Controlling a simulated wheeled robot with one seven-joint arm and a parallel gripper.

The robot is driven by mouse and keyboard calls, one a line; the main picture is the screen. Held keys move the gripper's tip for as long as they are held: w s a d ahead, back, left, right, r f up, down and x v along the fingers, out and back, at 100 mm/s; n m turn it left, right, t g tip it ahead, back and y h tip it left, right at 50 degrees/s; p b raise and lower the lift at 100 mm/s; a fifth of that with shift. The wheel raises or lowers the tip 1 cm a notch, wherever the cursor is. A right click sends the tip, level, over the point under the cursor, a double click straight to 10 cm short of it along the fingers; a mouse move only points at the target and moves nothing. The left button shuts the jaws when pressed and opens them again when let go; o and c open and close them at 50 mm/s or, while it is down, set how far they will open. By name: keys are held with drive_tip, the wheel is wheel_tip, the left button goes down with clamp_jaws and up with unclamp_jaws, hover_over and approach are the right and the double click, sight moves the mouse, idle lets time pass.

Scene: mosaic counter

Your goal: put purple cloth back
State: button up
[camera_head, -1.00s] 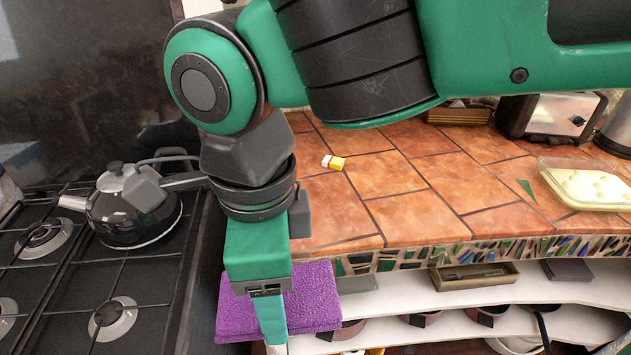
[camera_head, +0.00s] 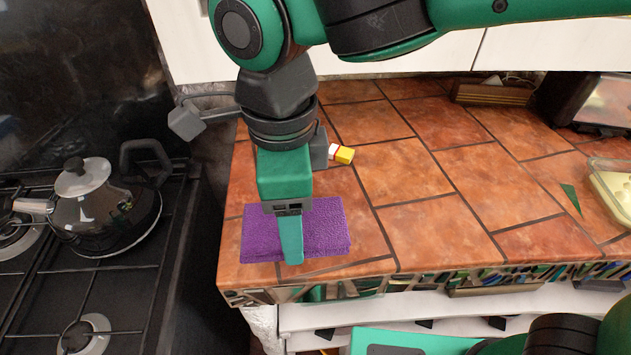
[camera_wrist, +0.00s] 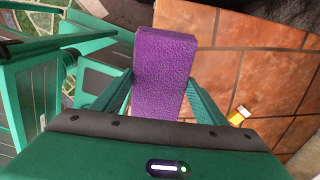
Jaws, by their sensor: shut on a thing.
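The purple cloth (camera_head: 325,228) is a folded, thick block with a towel-like texture. In the head view it shows over the near left corner of the tiled counter (camera_head: 400,180). My gripper (camera_head: 291,252) is shut on the cloth, with one green finger across its near face. In the wrist view the cloth (camera_wrist: 163,70) is between the two fingers of my gripper (camera_wrist: 160,97). I cannot tell whether the cloth touches the tiles or hangs just above them.
A small yellow, white and red item (camera_head: 342,153) lies behind the cloth. The stove with a kettle (camera_head: 95,205) is at left. A glass dish (camera_head: 612,188) stands at right, and a wooden tray (camera_head: 492,93) at the back. The counter's middle is clear.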

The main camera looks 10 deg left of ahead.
drive_tip(key=w+f, duration=0.1)
drive_tip(key=w, duration=0.1)
drive_tip(key=w+d+f, duration=0.1)
drive_tip(key=w+f, duration=0.1)
drive_tip(key=w, duration=0.1)
drive_tip(key=w+f, duration=0.1)
drive_tip(key=w, duration=0.1)
drive_tip(key=shift+w+d+f, duration=0.15)
drive_tip(key=shift+w+f, duration=0.2)
drive_tip(key=shift+f, duration=2)
drive_tip(key=shift+f, duration=0.1)
drive_tip(key=o, duration=1.1)
wheel_tip(320, 180, up, 12)
drive_tip(key=shift+r, duration=0.1)
